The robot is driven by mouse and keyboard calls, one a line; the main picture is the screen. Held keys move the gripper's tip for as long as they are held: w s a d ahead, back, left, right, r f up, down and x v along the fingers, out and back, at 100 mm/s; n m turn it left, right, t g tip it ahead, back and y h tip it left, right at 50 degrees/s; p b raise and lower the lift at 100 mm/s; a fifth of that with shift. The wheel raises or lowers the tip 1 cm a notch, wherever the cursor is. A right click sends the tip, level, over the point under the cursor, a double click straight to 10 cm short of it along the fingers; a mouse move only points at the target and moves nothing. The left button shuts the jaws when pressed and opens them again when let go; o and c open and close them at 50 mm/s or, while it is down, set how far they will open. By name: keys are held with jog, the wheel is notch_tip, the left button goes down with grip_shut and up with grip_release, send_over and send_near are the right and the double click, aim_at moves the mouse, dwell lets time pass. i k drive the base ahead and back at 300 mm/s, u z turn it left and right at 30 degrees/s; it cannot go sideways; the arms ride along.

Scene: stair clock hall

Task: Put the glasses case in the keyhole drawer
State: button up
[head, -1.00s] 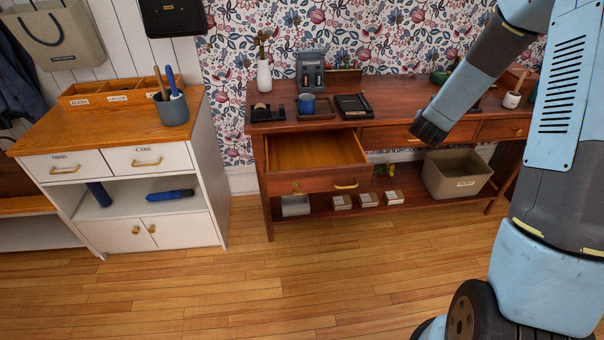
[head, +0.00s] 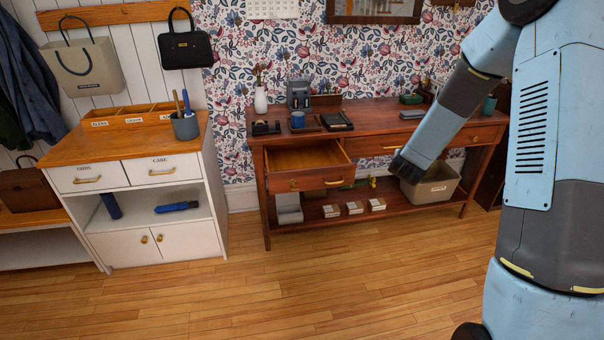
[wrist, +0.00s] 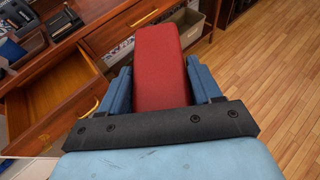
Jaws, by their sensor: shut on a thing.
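My gripper (wrist: 160,85) is shut on a long red case (wrist: 158,62), which I take to be the glasses case. The case sits between the two blue fingers and points away from the wrist. In the head view the gripper and case are hidden. The desk's left drawer (head: 307,180) stands pulled out, and its visible inside is bare. A brass handle is on its front, with a small dark mark to the left; I cannot tell if this is a keyhole. The drawer also shows at the left of the wrist view (wrist: 52,108), left of the case.
A grey bin (head: 437,187) and several small boxes (head: 354,207) stand on the desk's lower shelf. The desktop (head: 375,118) holds a mug, trays and a stapler-like item. A white cabinet (head: 155,225) stands left. The floor (head: 300,270) in front is clear.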

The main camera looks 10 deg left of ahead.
aim_at(316, 164)
jog(key=u, duration=0.5)
jog(key=i, duration=0.9)
jog(key=u, duration=0.15)
